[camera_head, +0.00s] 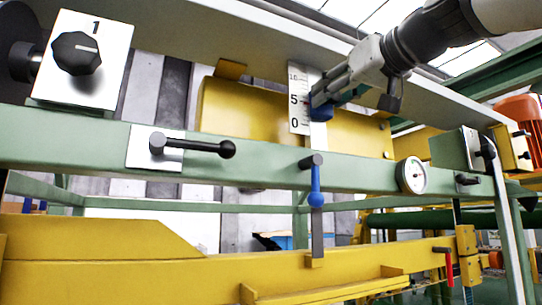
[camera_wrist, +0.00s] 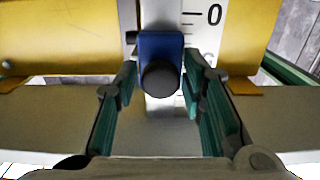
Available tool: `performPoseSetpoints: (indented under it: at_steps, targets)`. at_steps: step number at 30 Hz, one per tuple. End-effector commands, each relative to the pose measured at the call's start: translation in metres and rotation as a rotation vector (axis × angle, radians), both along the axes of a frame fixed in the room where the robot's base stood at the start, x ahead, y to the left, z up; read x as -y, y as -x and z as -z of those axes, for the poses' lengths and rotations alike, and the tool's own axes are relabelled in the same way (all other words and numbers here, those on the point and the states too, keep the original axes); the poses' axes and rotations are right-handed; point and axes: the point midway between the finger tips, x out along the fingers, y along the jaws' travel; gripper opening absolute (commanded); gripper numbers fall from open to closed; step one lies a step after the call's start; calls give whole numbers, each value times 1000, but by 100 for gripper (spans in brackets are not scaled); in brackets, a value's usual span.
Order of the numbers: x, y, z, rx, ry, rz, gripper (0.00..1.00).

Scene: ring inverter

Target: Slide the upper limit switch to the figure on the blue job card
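A blue slider with a round black knob (camera_wrist: 160,62) sits on a pale vertical strip beside a white scale; I take it for the upper limit switch. In the head view the slider (camera_head: 322,110) is partly hidden by my gripper (camera_head: 328,94). The scale plate (camera_head: 298,112) is marked 0, 5 and 10 from bottom to top. The slider stands in its lower part; its exact figure is hidden. No readable blue job card shows.
A dial knob at 1 (camera_head: 77,53) is at the upper left. A black-handled lever (camera_head: 195,146), a blue-handled lever (camera_head: 315,185) and a round gauge (camera_head: 411,175) sit along the green beam (camera_head: 260,165). Yellow panels (camera_head: 235,108) flank the scale.

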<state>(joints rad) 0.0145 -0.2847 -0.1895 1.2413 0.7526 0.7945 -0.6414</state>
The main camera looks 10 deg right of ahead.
Motion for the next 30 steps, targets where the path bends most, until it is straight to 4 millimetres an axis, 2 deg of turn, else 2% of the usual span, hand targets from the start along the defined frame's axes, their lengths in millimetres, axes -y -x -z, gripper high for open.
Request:
performPoseSetpoints:
  at_steps: [1,3,8,17,25,26,27,30]
  targets:
    - [0,0,0,0,0,-1,16]
    - [0,0,0,0,0,0,0]
    - [0,0,-1,0,1,0,0]
    - [0,2,-27,3,-2,0,0]
    - [0,1,-27,4,-2,1,0]
    - [0,1,-27,4,-2,1,38]
    - [0,1,-27,3,-2,1,45]
    - [0,1,-26,3,-1,0,45]
